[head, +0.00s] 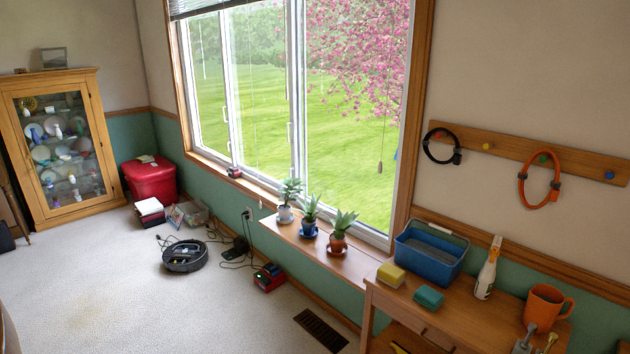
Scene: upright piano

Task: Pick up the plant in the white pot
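The plant in the white pot (285,214) stands upright at the left end of a row of three potted plants. It has green leaves and rests on a narrow wooden shelf (352,266) below the window. To its right stand a plant in a blue pot (309,228) and a plant in a reddish-brown pot (338,242), each on a saucer. The white pot is apart from the blue pot. Neither of my grippers is in view.
A wooden table (393,311) at the right holds a blue bin (430,254), sponges, a spray bottle (486,274) and an orange mug (543,306). A robot vacuum (185,257) and a red-black device (268,277) with cables lie on the floor. The carpet at left is clear.

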